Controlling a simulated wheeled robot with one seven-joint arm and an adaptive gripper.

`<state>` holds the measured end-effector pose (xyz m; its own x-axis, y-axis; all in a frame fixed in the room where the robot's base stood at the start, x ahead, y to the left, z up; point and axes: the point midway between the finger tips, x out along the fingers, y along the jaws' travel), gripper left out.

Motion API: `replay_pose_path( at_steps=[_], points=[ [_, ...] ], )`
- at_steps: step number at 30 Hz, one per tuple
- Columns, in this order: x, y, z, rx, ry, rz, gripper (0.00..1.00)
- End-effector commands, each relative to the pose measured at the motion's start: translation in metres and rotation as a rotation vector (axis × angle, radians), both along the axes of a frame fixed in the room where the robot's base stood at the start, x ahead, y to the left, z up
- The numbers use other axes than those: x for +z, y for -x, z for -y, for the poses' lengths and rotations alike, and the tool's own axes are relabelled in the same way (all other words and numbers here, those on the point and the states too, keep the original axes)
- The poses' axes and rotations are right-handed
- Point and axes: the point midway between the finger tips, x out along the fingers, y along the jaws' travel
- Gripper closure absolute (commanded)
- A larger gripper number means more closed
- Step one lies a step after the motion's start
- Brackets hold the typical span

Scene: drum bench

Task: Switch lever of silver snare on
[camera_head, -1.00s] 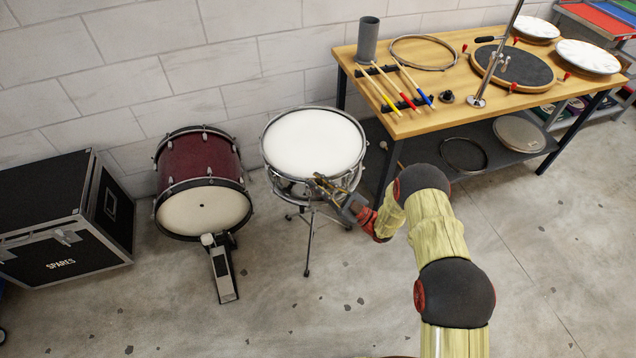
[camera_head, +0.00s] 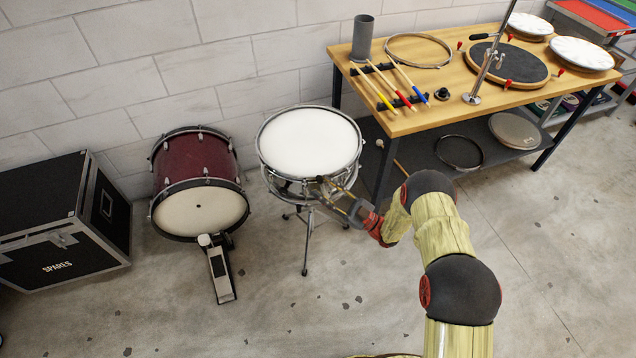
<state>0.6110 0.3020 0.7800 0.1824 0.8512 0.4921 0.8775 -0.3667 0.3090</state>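The silver snare (camera_head: 309,142) stands on a tripod stand in the middle of the camera_head view, with its white head facing up. My gripper (camera_head: 326,186) is at the front right side of the snare's shell, just below the rim. Its two fingers look spread apart. The lever is too small to make out and may be hidden behind the fingers. I cannot tell whether the fingers touch the shell.
A dark red bass drum (camera_head: 199,183) with a pedal (camera_head: 219,272) stands left of the snare. A black case (camera_head: 62,222) is at the far left. A wooden workbench (camera_head: 430,115) with drumsticks and drum heads stands at the back right. The front floor is clear.

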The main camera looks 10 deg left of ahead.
Motion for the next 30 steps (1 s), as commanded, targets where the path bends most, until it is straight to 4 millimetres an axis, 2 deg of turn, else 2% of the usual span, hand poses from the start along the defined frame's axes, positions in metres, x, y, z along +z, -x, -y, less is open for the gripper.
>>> replay_pose_path(
  at_steps=[6,12,30],
  points=[
    [-0.010,0.004,0.019,-0.002,0.000,0.001,0.67],
    [-0.016,0.006,0.027,-0.001,0.000,0.002,0.67],
    [-0.021,0.007,0.029,-0.001,0.001,0.003,0.67]
  ],
)
